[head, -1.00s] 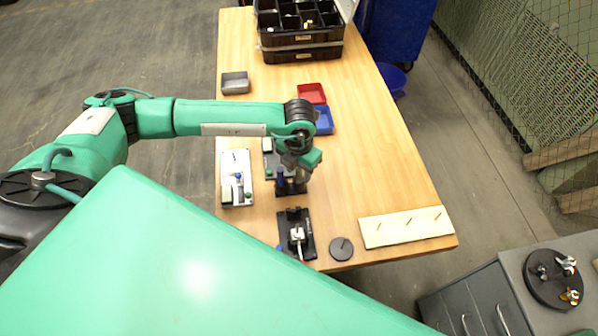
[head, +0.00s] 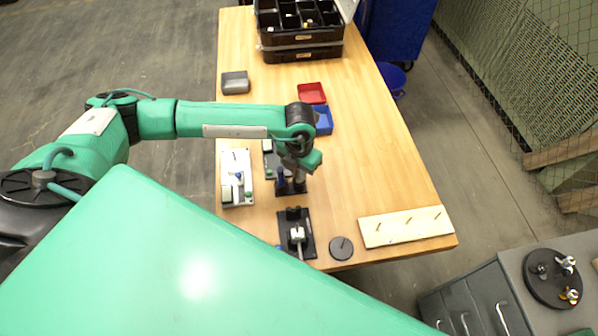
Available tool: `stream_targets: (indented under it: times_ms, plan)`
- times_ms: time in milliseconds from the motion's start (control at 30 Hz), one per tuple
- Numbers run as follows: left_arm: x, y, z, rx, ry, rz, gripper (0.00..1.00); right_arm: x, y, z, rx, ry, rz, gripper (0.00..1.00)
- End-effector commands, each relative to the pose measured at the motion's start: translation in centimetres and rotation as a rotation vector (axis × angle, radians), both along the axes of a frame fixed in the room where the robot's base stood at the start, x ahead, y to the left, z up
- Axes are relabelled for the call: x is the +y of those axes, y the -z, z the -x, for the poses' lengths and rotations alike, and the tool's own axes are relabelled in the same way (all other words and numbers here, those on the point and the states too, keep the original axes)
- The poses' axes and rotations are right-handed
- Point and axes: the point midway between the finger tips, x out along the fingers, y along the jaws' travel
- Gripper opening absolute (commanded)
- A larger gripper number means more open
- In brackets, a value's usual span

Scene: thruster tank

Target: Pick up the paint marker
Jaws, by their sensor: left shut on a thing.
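My left gripper (head: 298,181) points down over a dark stand (head: 283,191) near the front of the wooden table. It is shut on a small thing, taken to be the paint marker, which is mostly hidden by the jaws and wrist. A blue upright piece (head: 281,177) stands just left of the jaws. My right gripper is not in view.
A white board with small parts (head: 235,160) lies left of the stand. A black fixture (head: 308,246), a dark disc (head: 341,248) and a pegged wooden board (head: 385,232) lie in front. Blue (head: 323,128), red (head: 311,101) and grey (head: 235,91) bins stand behind.

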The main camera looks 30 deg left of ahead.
Motion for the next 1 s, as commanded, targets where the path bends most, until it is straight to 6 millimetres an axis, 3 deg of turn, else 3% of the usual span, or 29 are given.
stream_targets:
  times_ms: [267,700,1000]
  plan:
    - [0.0,-3.6,-0.1,-0.005,0.001,0.001,0.0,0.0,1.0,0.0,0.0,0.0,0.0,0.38]
    - [0.0,-14.7,-0.1,-0.007,0.001,0.001,0.0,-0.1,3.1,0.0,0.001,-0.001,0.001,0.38]
    - [0.0,-19.0,0.0,-0.003,0.0,0.0,0.0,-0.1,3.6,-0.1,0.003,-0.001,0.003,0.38]
